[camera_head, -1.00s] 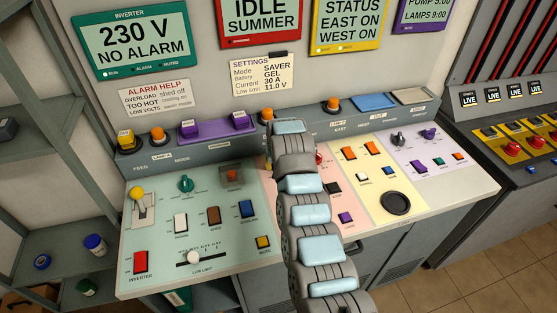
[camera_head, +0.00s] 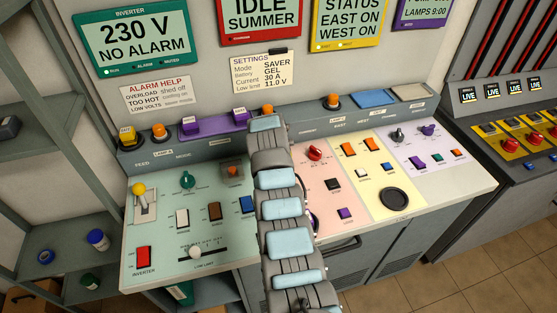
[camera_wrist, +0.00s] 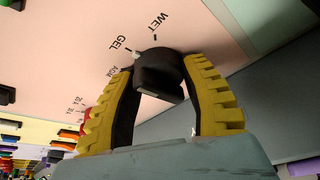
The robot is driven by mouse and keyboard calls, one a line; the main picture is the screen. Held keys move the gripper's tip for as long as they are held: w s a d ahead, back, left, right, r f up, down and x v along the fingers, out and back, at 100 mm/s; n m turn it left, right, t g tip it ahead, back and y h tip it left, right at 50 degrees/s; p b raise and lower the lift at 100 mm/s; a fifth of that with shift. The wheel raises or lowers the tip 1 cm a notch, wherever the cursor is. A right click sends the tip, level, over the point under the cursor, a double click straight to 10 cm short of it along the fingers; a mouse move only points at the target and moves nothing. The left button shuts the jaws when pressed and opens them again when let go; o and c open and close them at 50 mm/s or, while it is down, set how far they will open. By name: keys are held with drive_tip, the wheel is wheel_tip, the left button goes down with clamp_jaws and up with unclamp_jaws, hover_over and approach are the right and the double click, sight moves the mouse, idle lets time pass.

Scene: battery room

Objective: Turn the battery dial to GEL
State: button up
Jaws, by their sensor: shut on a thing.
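The black battery dial (camera_wrist: 158,66) sits on the pink panel in the wrist view. The printed marks WET, GEL (camera_wrist: 123,42) and AGM run around its edge, with smaller labels further on. A small white mark at the dial's edge lies beside GEL; WET is further round to the right. My gripper (camera_wrist: 160,78) has its yellow ribbed fingers on either side of the dial and is shut on it. In the head view my arm hides both the dial and the gripper. The settings note (camera_head: 262,73) reads Battery GEL.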

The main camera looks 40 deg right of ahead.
drive_tip(key=shift+f, duration=0.1)
drive_tip(key=o, duration=1.2)
drive_tip(key=shift+r, duration=0.2)
drive_tip(key=v, duration=1.1)
drive_tip(key=shift+r, duration=0.4)
drive_tip(key=shift+s+a, duration=0.1)
